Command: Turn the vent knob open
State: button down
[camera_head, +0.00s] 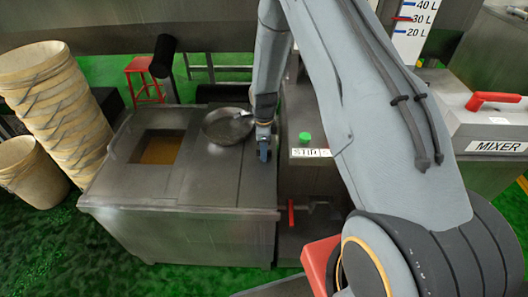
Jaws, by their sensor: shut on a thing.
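My gripper (264,152) points down at the right part of the grey metal tank top (205,180), just right of a dark round pan (222,132). Its fingers look closed, and what lies between them is too small and hidden to make out. I cannot pick out a knob marked as the vent. A green knob or button (304,138) sits on the labelled grey box to the right of my gripper, apart from it.
The tank has a square opening (157,147) with brown contents. A red lever (291,213) is at its right side. Stacked buckets (55,100) stand left, with a red stool (143,75) behind. A mixer (490,135) with a red handle is at right.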

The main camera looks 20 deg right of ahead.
jog(key=n+b, duration=0.1)
jog(key=n, duration=0.3)
jog(key=shift+n+b, duration=0.3)
jog(key=shift+b, duration=0.05)
jog(key=n+b, duration=0.1)
jog(key=n, duration=0.3)
jog(key=shift+n, duration=0.3)
jog(key=n+b, duration=0.1)
jog(key=n, duration=0.3)
jog(key=shift+n, duration=2.2)
jog(key=c, duration=1.6)
grip_release()
